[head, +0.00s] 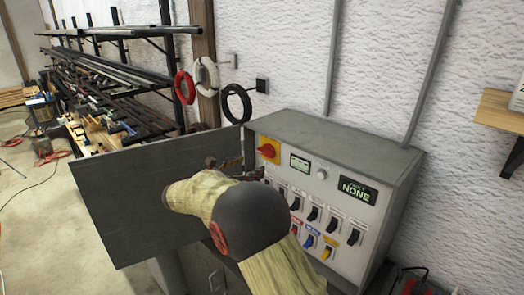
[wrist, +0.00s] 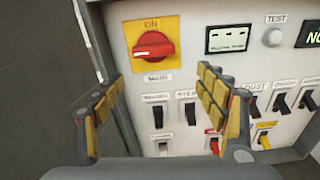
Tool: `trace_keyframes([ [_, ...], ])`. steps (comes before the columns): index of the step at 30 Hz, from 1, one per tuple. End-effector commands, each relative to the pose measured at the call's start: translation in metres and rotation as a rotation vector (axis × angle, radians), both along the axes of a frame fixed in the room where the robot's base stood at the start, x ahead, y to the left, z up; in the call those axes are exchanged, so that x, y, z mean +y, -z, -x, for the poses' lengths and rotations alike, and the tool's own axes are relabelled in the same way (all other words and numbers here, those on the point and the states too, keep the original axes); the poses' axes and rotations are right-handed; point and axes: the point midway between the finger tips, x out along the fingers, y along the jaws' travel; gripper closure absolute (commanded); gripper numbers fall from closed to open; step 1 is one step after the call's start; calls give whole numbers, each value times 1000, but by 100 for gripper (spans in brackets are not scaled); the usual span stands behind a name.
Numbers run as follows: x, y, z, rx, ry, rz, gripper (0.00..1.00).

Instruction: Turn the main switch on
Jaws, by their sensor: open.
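The main switch (head: 268,149) is a red rotary knob on a yellow plate, at the upper left of the grey control panel's face. In the wrist view the knob (wrist: 153,45) has its handle lying roughly level, with "ON" printed above it; the label below is too blurred to read. My gripper (head: 243,168) is in front of the panel's left part, partly hidden by my arm. In the wrist view my gripper (wrist: 155,98) is open and empty, its yellow-padded fingers spread apart below the knob. I see no contact with the knob.
The open grey cabinet door (head: 135,195) stands left of my gripper, close to it. Several toggle switches (wrist: 190,112), a small display (wrist: 228,39) and a "NONE" sign (head: 357,190) share the panel. Cable coils (head: 208,77) hang on the wall behind.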

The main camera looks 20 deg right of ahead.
Motion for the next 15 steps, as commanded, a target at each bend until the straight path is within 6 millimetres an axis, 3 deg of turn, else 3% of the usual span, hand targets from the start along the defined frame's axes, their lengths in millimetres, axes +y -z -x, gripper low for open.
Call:
trace_keyframes([
  [5,-2,-20,-10,35,-12,88,27],
  [15,-47,-20,-28,35,-11,87,27],
])
